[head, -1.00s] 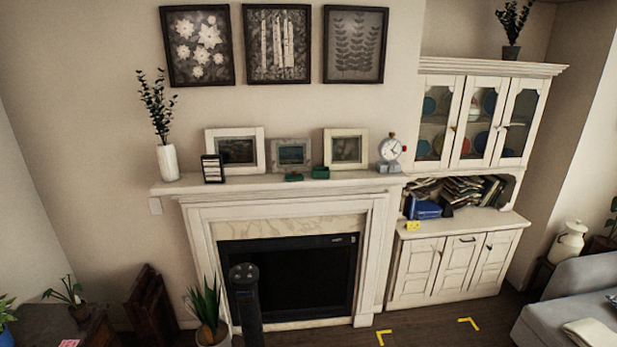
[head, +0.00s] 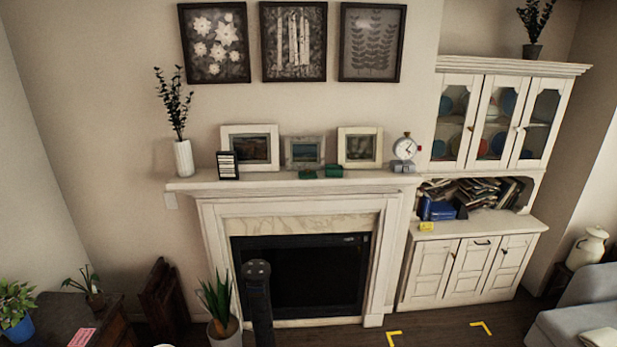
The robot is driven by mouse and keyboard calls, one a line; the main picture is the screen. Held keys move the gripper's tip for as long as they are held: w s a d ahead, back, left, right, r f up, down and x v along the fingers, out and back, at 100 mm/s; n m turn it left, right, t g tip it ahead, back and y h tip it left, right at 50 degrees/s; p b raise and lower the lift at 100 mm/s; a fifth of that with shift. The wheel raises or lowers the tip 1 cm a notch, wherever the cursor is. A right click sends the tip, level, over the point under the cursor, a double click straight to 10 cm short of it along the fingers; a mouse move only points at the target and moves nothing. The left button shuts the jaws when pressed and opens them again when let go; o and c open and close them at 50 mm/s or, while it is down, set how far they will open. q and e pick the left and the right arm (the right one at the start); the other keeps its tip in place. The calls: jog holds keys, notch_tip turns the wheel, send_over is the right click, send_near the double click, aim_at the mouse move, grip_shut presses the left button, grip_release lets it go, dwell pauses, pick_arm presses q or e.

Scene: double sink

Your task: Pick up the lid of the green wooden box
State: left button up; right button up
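Two small dark green objects sit side by side on the white mantel shelf, below the picture frames. The left one (head: 307,174) looks flat and low. The right one (head: 334,171) looks a little taller and boxier. They are too small to tell for certain which is the green box and which is its lid. Neither of my grippers is in view.
The mantel (head: 270,184) also holds a white vase (head: 184,158), a small dark-framed card (head: 228,165), picture frames (head: 360,147) and a clock (head: 404,148). A dark post (head: 258,305) stands before the fireplace. A potted plant (head: 219,305) is beside it. Open floor lies at the lower right.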

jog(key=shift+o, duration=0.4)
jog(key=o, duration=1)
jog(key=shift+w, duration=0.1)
